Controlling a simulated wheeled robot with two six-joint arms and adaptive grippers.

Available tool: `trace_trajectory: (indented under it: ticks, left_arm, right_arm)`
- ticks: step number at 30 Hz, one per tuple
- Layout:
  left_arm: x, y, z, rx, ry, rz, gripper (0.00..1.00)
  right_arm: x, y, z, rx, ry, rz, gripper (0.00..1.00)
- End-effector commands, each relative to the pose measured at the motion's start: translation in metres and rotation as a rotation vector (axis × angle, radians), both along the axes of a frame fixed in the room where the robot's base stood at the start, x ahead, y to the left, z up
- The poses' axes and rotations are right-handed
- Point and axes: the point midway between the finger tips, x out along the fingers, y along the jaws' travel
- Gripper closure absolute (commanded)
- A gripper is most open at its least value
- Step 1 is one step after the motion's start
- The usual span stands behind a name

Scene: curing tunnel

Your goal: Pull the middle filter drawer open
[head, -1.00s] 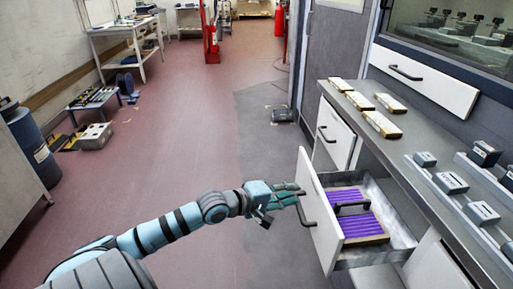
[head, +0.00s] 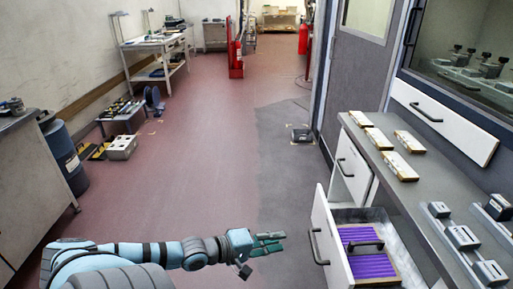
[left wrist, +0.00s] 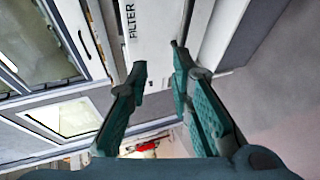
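The filter drawer (head: 332,243) is pulled out from the counter at the right of the head view. It has a white front with a dark bar handle (head: 317,247), and a purple pleated filter (head: 368,262) with a dark handle lies inside. My left gripper (head: 282,242) is left of the drawer handle, apart from it and empty. In the left wrist view its two teal fingers (left wrist: 159,62) are spread, with a white front marked FILTER (left wrist: 150,22) beyond them. My right gripper is not in view.
The counter (head: 385,165) carries several pale blocks and grey metal pieces. A closed white drawer (head: 352,167) is farther along, and a white panel (head: 440,118) with a handle is above. The floor left of the drawers is clear; a small dark box (head: 301,135) lies farther back.

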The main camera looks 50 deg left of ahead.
Motion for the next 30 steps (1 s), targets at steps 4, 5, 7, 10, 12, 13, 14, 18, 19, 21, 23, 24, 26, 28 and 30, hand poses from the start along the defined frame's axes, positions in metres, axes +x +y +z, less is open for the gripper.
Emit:
trace_trajectory:
  ticks: [4,5,7,10,12,13,14,18,19,21,23,24,26,28,30]
  left_arm:
    - [-0.015,0.004,0.005,0.001,0.003,0.0,0.79]
    - [-0.018,0.005,0.006,0.001,0.003,0.0,0.79]
    - [-0.025,0.007,0.007,0.002,0.003,-0.001,0.79]
    - [-0.034,0.011,0.009,0.002,0.003,0.0,0.79]
    - [-0.041,0.013,0.01,0.002,0.003,0.0,0.79]
    - [-0.043,0.013,0.01,0.002,0.002,0.0,0.79]
    - [-0.046,0.014,0.01,0.002,0.003,0.0,0.79]
    - [-0.049,0.015,0.01,0.001,0.0,0.0,0.79]
    - [-0.049,0.015,0.01,0.001,0.0,0.0,0.79]
    - [-0.049,0.015,0.009,0.0,0.0,0.0,0.79]
    - [-0.049,0.015,0.009,0.0,-0.001,0.0,0.79]
    - [-0.049,0.015,0.01,0.0,-0.001,0.0,0.79]
    - [-0.049,0.015,0.009,0.0,-0.001,0.0,0.79]
    - [-0.049,0.015,0.009,0.0,-0.001,0.0,0.79]
    - [-0.049,0.015,0.009,0.0,-0.001,0.0,0.79]
  right_arm:
    - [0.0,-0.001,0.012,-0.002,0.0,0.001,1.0]
    - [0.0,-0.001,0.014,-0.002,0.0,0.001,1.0]
    - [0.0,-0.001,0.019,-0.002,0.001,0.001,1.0]
    - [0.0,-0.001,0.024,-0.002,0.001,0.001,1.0]
    - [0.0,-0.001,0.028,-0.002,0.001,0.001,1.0]
    - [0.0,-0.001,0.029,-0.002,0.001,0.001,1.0]
    - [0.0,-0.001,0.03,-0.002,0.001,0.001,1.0]
    - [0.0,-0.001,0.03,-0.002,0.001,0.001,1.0]
    - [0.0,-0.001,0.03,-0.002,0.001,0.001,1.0]
    - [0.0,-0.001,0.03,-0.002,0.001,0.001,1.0]
    - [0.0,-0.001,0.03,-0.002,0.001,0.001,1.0]
    - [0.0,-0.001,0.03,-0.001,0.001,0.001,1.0]
    - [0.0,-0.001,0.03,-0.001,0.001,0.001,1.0]
    - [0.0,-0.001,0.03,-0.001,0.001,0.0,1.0]
    - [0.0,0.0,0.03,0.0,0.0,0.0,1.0]
